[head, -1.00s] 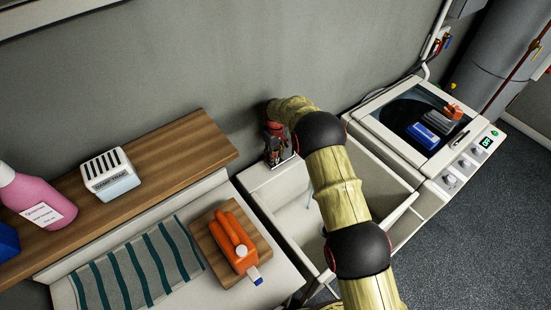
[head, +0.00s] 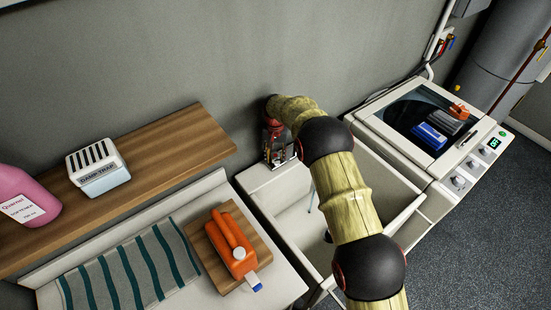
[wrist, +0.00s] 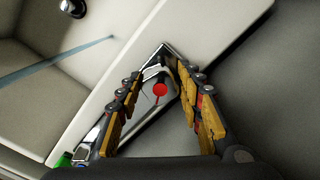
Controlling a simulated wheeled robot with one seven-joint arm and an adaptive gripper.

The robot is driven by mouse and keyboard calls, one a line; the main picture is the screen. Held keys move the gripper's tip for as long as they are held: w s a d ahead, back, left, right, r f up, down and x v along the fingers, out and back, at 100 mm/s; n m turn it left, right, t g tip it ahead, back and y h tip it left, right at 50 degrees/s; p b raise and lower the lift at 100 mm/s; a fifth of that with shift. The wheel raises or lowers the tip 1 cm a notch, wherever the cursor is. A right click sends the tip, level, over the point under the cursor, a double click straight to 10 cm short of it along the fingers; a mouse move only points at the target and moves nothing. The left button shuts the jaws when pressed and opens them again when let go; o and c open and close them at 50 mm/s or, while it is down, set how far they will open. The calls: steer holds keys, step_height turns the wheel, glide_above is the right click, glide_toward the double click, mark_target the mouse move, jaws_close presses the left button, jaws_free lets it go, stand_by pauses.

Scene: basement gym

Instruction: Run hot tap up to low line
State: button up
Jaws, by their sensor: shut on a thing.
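The hot tap (wrist: 160,90), chrome with a red dot, stands on the back ledge of the white sink (wrist: 120,72). My gripper (wrist: 161,76) has its fingers on both sides of the tap's chrome part and is shut on it. In the head view my gripper (head: 278,140) is at the wall side of the sink (head: 262,176), and my arm hides part of the basin. A thin pale-blue streak (wrist: 60,60) crosses the basin in the wrist view; I cannot tell whether it is water or a mark. No water level is clear.
A wooden shelf (head: 165,160) holds a white box (head: 98,172) and a pink bottle (head: 25,200). A white machine (head: 455,165) stands right.

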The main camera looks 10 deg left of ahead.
mark_target(275, 156)
steer(key=shift+m, duration=0.6)
steer(key=shift+r+m, duration=0.1)
steer(key=shift+m, duration=0.2)
steer(key=o, duration=1.1)
steer(key=shift+o, duration=0.3)
step_height(275, 156, up, 12)
